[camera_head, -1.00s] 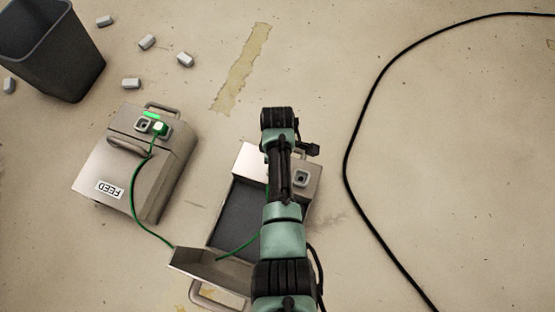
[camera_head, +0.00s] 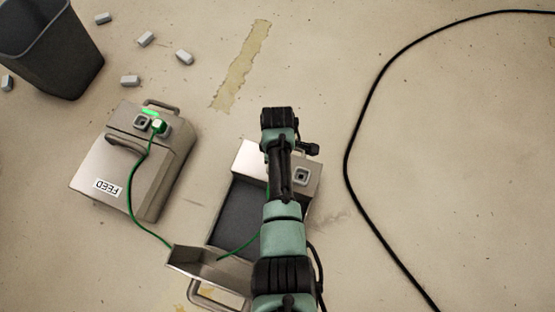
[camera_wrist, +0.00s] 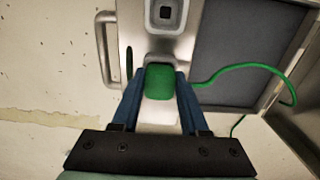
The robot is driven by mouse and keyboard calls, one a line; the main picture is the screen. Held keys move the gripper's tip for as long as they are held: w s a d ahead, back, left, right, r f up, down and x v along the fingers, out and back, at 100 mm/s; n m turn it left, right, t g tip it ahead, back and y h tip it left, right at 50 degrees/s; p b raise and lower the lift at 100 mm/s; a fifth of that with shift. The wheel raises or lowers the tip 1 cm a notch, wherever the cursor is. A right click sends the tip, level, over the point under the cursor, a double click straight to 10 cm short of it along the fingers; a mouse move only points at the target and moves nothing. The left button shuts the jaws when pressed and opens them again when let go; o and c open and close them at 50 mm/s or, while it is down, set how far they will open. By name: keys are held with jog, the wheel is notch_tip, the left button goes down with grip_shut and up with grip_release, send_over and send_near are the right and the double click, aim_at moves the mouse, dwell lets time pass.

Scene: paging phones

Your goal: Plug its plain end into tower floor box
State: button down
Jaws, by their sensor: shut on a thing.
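A green cable (camera_head: 134,190) runs from a green plug (camera_head: 158,126) in a socket of the box marked FEED (camera_head: 120,175) to the second box (camera_head: 246,158). In the wrist view my gripper (camera_wrist: 161,75) is shut on a green plug (camera_wrist: 159,82), its blue fingers on either side. The plug's far end is at the lower socket area of the second box (camera_wrist: 208,13); I cannot tell how deep it sits. Another square socket (camera_wrist: 165,13) lies just beyond it and looks empty. In the head view my arm hides the plug and gripper tips.
The second box has an open dark compartment (camera_head: 238,215) and a raised metal flap (camera_head: 205,265). A black cable (camera_head: 348,165) curves over the floor at right. A dark bin (camera_head: 60,50) and several small grey blocks (camera_head: 146,39) are at upper left.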

jog(key=shift+f, duration=0.3)
jog(key=shift+c, duration=1.7)
grip_release()
notch_tip(320, 180, up, 13)
jog(key=p, duration=0.9)
